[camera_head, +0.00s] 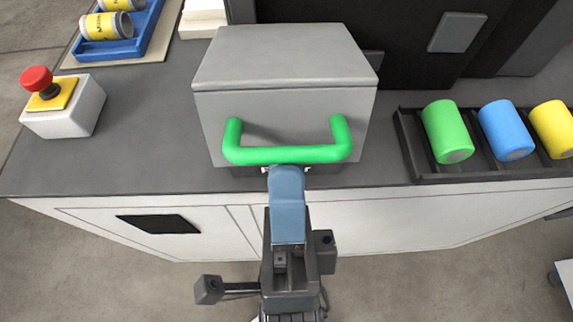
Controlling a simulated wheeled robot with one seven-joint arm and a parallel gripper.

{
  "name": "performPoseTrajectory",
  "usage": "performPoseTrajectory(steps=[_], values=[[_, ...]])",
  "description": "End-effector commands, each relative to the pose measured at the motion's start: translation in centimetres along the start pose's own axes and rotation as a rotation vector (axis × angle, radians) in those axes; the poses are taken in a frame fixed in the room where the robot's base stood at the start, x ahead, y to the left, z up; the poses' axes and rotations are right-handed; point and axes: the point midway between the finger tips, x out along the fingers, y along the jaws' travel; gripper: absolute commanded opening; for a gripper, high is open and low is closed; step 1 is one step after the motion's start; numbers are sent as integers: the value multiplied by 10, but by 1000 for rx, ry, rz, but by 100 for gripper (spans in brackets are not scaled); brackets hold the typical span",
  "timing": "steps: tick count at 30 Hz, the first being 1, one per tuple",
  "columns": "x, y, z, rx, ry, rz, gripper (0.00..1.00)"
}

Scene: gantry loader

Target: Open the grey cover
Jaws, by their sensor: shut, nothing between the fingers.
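The grey cover (285,57) is a box-like lid standing on the dark counter, and it looks closed. A green bar handle (288,155) runs across the lower part of its front face. My gripper (286,168) is at the middle of the handle, just below and in front of it. Its fingertips are mostly hidden by my blue arm end and the handle, so I cannot tell whether they touch the bar. The gripper is shut with nothing held.
An emergency stop box (64,107) with a red button stands at the left. A blue tray (118,45) holds yellow cans at the back left. A dark rack (412,150) at the right holds green, blue and yellow cylinders. The counter beside the cover is clear.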

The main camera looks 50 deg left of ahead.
Motion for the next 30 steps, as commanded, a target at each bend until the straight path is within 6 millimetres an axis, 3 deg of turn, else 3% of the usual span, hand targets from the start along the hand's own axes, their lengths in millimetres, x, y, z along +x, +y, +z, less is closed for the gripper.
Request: performPoseTrajectory(steps=[1,15,30], values=[[16,-11,0,2,0,35,0],[80,-35,0,4,-1,376,0],[155,-30,0,3,-1,368,0]])
